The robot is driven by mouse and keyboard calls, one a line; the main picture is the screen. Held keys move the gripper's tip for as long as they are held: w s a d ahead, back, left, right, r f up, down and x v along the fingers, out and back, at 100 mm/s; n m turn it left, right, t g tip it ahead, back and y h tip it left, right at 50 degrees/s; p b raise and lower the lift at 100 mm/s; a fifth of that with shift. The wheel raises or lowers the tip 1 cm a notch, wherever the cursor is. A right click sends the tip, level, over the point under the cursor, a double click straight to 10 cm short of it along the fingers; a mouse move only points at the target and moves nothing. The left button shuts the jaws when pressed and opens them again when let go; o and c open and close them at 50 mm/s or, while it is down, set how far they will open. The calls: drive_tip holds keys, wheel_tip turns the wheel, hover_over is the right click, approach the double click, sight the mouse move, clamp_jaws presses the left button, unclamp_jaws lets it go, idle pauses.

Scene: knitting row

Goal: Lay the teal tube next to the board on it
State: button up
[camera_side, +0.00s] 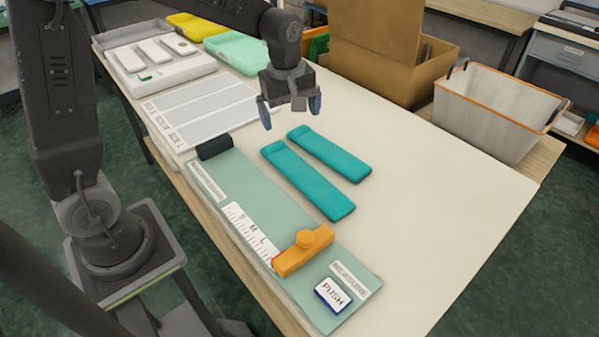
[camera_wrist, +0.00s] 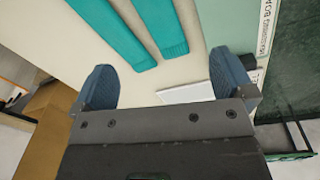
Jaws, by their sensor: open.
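Two teal tubes lie side by side on the table, slightly apart. The nearer teal tube (camera_side: 308,181) lies next to the green measuring board (camera_side: 236,186); the farther teal tube (camera_side: 329,154) is on its other side. The board carries a size scale, a black block (camera_side: 215,147) at its far end, and an orange slider (camera_side: 303,250). My gripper (camera_side: 290,108) is open and empty above the far ends of the tubes. In the wrist view both tubes (camera_wrist: 110,30) (camera_wrist: 160,25) lie beyond my open fingers (camera_wrist: 165,85).
A white size-sorting panel (camera_side: 202,108) lies behind the board. Trays (camera_side: 160,72) stand at the back left. A cardboard box (camera_side: 390,55) and an orange-rimmed bin (camera_side: 495,110) stand at the right. The tabletop right of the tubes is clear. A PUSH button (camera_side: 333,294) sits on the board's near end.

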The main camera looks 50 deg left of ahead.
wheel_tip(320, 180, down, 4)
drive_tip(key=w+n+g, duration=0.1)
drive_tip(key=w+n, duration=0.2)
hover_over(300, 170)
drive_tip(key=f, duration=0.8)
drive_tip(key=shift+a, duration=0.25)
drive_tip(key=shift+d+f, duration=0.15)
drive_tip(key=shift+f, duration=2.8)
drive_tip(key=c, duration=0.9)
